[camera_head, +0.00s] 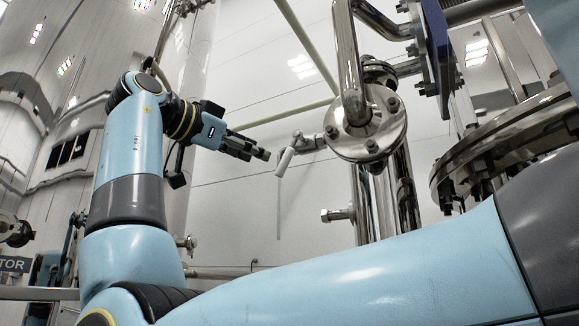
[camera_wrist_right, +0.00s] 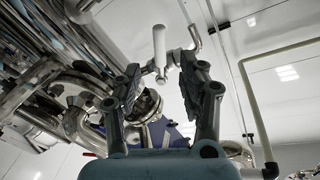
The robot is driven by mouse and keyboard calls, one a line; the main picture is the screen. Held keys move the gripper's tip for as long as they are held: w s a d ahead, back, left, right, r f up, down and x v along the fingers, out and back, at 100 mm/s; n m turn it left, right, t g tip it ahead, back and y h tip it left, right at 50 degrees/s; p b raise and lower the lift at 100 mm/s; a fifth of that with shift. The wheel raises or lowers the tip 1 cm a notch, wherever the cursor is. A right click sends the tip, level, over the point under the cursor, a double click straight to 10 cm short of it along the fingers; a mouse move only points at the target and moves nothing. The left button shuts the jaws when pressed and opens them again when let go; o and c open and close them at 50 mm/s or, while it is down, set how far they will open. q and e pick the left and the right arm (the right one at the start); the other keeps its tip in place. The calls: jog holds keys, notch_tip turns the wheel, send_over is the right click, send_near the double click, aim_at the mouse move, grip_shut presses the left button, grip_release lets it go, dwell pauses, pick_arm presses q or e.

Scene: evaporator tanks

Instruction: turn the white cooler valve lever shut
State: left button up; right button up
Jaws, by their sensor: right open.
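The white cooler valve lever (camera_head: 285,161) hangs at a slant at the end of a short metal valve stem, left of a round bolted flange. My right gripper (camera_head: 264,155) points at it from the left, with its fingertips close to the lever. In the right wrist view the lever (camera_wrist_right: 159,48) stands upright in line with the gap between the two spread fingers of my right gripper (camera_wrist_right: 160,72). The gripper is open and holds nothing. I cannot tell whether a finger touches the lever. My left gripper is out of view.
The shiny bolted flange (camera_head: 366,125) and its curved pipe stand just right of the lever. A larger metal tank lid (camera_head: 510,140) is farther right. A pale thin pipe (camera_head: 308,45) runs behind. A white wall (camera_head: 250,210) lies behind the lever.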

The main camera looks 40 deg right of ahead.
aim_at(280, 165)
jog(key=d+p, duration=0.1)
jog(key=d, duration=0.5)
jog(key=shift+w, duration=0.15)
jog(key=shift+w+d+p, duration=0.15)
jog(key=shift+d+p, duration=0.15)
jog(key=shift+d, duration=1.45)
jog(key=shift+a, duration=0.1)
jog(key=c, duration=0.4)
grip_shut()
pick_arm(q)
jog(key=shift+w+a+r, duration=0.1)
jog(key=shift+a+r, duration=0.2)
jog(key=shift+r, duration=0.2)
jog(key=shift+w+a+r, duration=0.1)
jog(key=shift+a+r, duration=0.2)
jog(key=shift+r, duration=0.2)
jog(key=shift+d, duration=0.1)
pick_arm(e)
jog(key=shift+d+f, duration=0.25)
